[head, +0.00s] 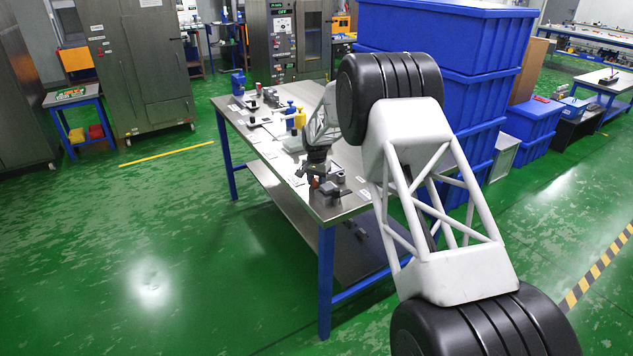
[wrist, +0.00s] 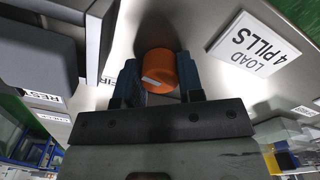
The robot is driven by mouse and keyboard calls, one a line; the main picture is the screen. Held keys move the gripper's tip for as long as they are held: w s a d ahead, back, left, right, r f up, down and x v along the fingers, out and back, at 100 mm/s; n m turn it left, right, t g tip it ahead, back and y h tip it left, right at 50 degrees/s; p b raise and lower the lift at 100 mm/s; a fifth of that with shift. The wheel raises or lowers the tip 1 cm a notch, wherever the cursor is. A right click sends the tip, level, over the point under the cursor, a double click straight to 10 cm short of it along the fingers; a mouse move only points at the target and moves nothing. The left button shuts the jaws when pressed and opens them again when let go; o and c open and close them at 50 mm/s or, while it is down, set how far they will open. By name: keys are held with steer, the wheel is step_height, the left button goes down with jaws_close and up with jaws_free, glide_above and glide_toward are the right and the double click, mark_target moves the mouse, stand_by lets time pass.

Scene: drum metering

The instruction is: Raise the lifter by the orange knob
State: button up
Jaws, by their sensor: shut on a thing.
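The orange knob (wrist: 158,68) is in the wrist view, between the two blue fingertips of my gripper (wrist: 158,80). The gripper is shut on the knob, one finger on each side. In the head view my gripper (head: 317,178) is low over the near end of the steel table, and only a small reddish-orange bit of the knob (head: 315,182) shows there. The lifter's body under the knob is mostly hidden by the gripper, so I cannot tell its height.
A grey block-like device (head: 327,194) stands right beside the gripper; its dark grey body (wrist: 40,60) fills the wrist view's left. A "LOAD 4 PILLS" label (wrist: 252,43) lies to the right. Bottles (head: 299,118) and small devices stand farther back. Blue crates (head: 440,60) are stacked beyond the table.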

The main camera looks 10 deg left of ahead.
mark_target(317, 179)
steer(key=o, duration=0.9)
steer(key=shift+r, duration=0.2)
steer(key=shift+r, duration=3.75)
steer(key=shift+r, duration=0.1)
